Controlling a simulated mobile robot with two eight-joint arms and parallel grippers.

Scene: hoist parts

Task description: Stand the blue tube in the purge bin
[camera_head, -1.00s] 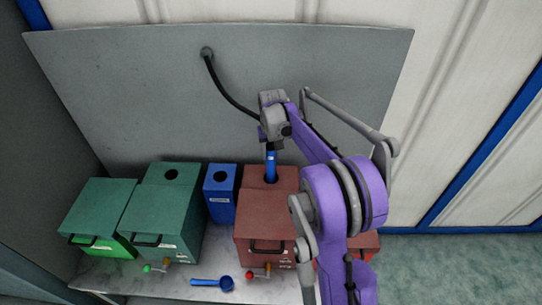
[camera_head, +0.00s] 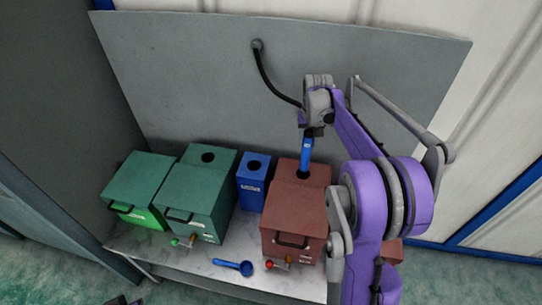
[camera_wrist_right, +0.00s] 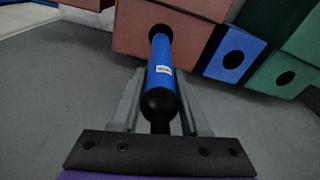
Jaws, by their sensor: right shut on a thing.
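My right gripper (camera_head: 311,132) is shut on the upper end of the blue tube (camera_head: 306,153). The tube is nearly upright over the round hole in the top of the red-brown box (camera_head: 295,212); I cannot tell whether its lower tip is still in that hole. In the right wrist view the tube (camera_wrist_right: 161,76) has black ends and a white label, and it lies between the gripper fingers (camera_wrist_right: 158,115). The small blue bin (camera_head: 252,182), with a round hole and a white label, stands left of the red-brown box; I take it for the purge bin.
Two green boxes (camera_head: 198,200) (camera_head: 136,188) stand at the left. A grey panel (camera_head: 210,80) with a black hose (camera_head: 270,83) rises behind.

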